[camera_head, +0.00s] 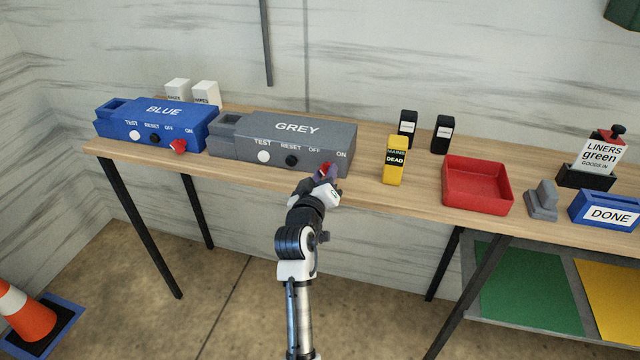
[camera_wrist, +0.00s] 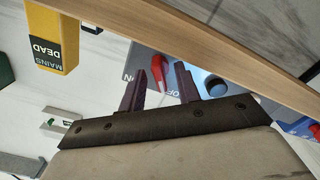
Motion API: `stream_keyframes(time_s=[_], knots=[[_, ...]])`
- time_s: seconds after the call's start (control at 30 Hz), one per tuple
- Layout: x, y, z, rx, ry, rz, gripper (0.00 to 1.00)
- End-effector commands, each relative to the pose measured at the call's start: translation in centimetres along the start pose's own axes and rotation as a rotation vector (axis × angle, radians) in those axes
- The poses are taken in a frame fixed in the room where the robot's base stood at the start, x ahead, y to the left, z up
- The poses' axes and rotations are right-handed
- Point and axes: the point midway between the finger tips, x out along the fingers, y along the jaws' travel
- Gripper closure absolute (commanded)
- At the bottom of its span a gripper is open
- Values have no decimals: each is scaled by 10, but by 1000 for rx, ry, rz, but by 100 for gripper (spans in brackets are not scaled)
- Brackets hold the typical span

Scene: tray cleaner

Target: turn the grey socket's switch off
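The grey socket (camera_head: 283,133) is a long grey box lettered GREY on the table, with TEST, RESET, OFF and ON along its front. Its red switch (camera_head: 331,168) is at the right end of the front, by the ON label, partly hidden by my gripper (camera_head: 326,174). In the wrist view, which is upside down, the red switch (camera_wrist: 155,72) shows between and beyond the two purple fingers of my gripper (camera_wrist: 160,68). The fingers stand apart with a gap, and no grip on the switch is visible. Part of the OFF label shows between them.
A blue socket (camera_head: 160,115) with its own red switch stands to the left. A yellow MAINS DEAD block (camera_head: 395,160), two black blocks and a red tray (camera_head: 478,186) are to the right. The table front edge runs just below my gripper.

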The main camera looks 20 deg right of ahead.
Motion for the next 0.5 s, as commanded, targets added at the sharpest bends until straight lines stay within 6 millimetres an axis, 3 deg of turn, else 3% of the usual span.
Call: stream_keyframes(time_s=[0.17,0.5], knots=[[-21,-3,2,1,2,-1,67],[-98,-3,2,0,3,-2,67]])
